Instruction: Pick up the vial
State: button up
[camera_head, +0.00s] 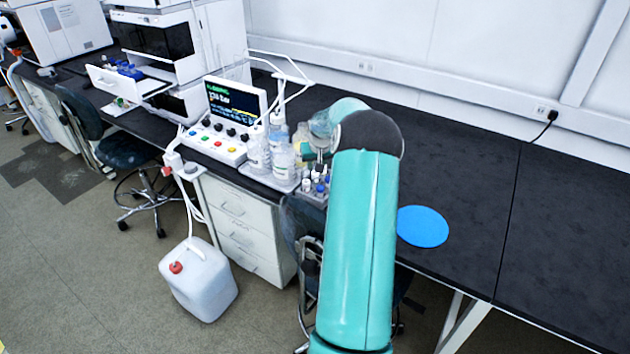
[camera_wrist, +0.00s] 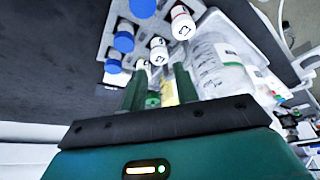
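Several small vials stand in a grey rack (camera_wrist: 108,28). Some have blue caps, such as one blue-capped vial (camera_wrist: 124,37); others have white caps, such as one white-capped vial (camera_wrist: 158,48). Which one the task means cannot be told. My gripper (camera_wrist: 160,78) is open, with its two green fingers apart at the rack's edge and pointing toward the vials. In the head view the rack (camera_head: 317,200) sits at the bench's front edge, partly hidden by my arm.
Clear bottles (camera_head: 283,165) stand in a tray left of the rack; a large one (camera_wrist: 218,68) is close to my right finger in the wrist view. A control box with a screen (camera_head: 235,103) stands behind. A blue disc (camera_head: 422,227) lies on the dark bench, clear to the right.

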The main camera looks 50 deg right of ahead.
aim_at(315, 173)
jog(key=x, duration=0.6)
jog(key=c, duration=0.6)
